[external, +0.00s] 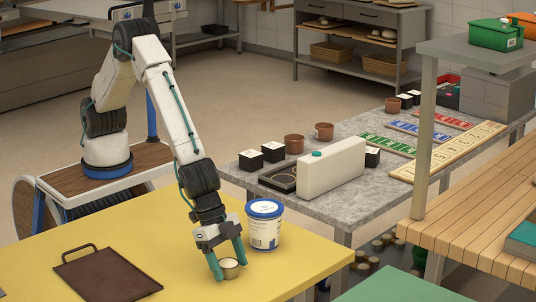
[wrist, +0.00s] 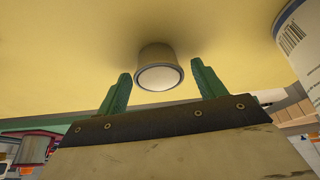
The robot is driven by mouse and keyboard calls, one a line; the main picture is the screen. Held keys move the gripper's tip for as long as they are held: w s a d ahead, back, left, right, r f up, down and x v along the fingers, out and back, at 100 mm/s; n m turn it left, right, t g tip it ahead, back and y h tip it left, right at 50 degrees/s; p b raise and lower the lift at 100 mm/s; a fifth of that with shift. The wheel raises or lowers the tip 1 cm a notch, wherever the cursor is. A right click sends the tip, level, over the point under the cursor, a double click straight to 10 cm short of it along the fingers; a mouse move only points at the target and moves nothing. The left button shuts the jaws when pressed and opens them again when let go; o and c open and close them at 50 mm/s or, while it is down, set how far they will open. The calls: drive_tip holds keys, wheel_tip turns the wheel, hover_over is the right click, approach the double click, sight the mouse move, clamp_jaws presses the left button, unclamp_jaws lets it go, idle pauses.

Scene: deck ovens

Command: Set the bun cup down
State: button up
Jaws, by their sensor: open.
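The bun cup (external: 229,269) is a small tan cup with a pale top, standing upright on the yellow table (external: 180,235). My gripper (external: 229,262) is low over the table at the cup. Its two green fingers, also in the wrist view (wrist: 160,84), are apart, one on each side of the cup, with gaps showing between them and it.
A white tub with a blue lid (external: 264,228) stands close behind and right of the cup. A brown tray (external: 105,277) with a handle lies at the left of the yellow table. A grey counter (external: 345,195) holds black boxes and a white unit (external: 331,167). The table between tray and cup is clear.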

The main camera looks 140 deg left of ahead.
drive_tip(key=s+a+r, duration=0.2)
drive_tip(key=s+r, duration=0.5)
drive_tip(key=r, duration=0.3)
drive_tip(key=s+a+r, duration=0.2)
drive_tip(key=s+r, duration=0.5)
drive_tip(key=r, duration=0.3)
drive_tip(key=s+a+r+g, duration=0.1)
drive_tip(key=s+a+r, duration=0.15)
drive_tip(key=s, duration=0.45)
drive_tip(key=s+a+r+g, duration=0.1)
drive_tip(key=s+a+r, duration=0.15)
drive_tip(key=s, duration=0.45)
drive_tip(key=s+a+f+m+g, duration=0.1)
drive_tip(key=s+a, duration=0.2)
drive_tip(key=s, duration=2.3)
drive_tip(key=shift+m+h, duration=0.3)
